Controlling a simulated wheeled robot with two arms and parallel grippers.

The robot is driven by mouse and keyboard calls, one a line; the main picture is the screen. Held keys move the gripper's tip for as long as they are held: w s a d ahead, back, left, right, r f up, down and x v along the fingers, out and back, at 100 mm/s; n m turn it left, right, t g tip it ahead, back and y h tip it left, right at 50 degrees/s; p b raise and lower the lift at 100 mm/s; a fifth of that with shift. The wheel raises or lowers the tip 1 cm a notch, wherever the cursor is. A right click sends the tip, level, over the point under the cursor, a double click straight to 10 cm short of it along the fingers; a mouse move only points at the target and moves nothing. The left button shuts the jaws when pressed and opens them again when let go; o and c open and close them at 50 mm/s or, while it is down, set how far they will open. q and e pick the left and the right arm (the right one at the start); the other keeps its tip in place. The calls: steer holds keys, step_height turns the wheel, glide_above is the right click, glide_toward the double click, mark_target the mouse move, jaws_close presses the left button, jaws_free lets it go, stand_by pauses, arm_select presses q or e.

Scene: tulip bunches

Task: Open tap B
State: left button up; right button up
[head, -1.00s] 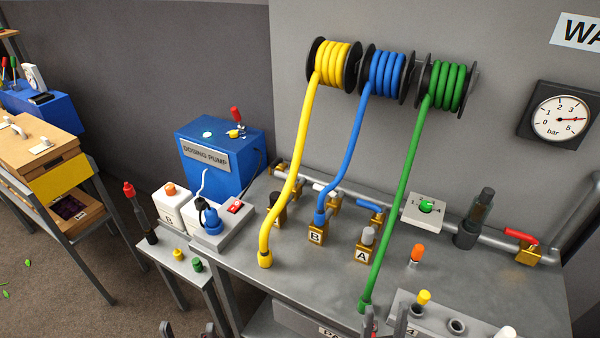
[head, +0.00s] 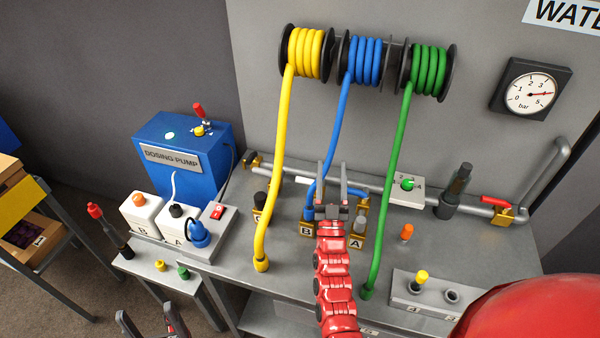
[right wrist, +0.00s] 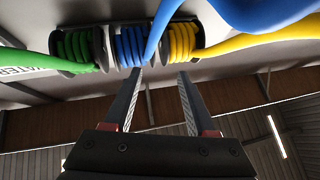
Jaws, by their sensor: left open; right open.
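Outlet block B (head: 307,229) stands on the bench with the blue hose (head: 334,135) plugged into its top. Behind it, a pale lever (head: 309,180) lies along the wall pipe; its brass valve body is mostly hidden by my right gripper. My right gripper (head: 332,166) is open and empty, fingers pointing to the wall, just right of the blue hose above block B. In the right wrist view its open fingers (right wrist: 163,72) point up toward the hose reels, with nothing between them. My left gripper (head: 146,309) is open and empty at the bottom edge, over the floor.
Block A (head: 356,243) with a blue lever behind it is right of B; block C (head: 259,215) is left. The yellow hose (head: 272,170) and green hose (head: 391,190) hang either side of my right arm. A dosing pump (head: 180,165) stands left.

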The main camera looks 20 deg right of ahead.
steer(key=w+d+f+n+g+y, duration=0.1)
steer(key=w+d+n+g+y, duration=0.2)
steer(key=w, duration=0.7)
steer(key=w+d+f+n+g+y, duration=0.1)
steer(key=w+f+n+g+y, duration=0.2)
steer(key=w+g, duration=0.45)
steer(key=s+a+r+n+g+y, duration=0.3)
steer(key=s+r+n+g+y, duration=0.2)
steer(key=s+n+g, duration=0.45)
steer(key=b, duration=0.2)
glide_toward(303, 178)
steer(key=shift+m, duration=0.25)
steer(key=p+x, duration=0.3)
steer(key=x, duration=0.4)
steer(key=shift+s+a+f, duration=0.1)
steer(key=shift+a+f, duration=0.05)
steer(key=shift+w+a+f+p, duration=0.1)
steer(key=shift+w+f+p, duration=0.2)
steer(key=shift+f, duration=0.3)
jaws_close()
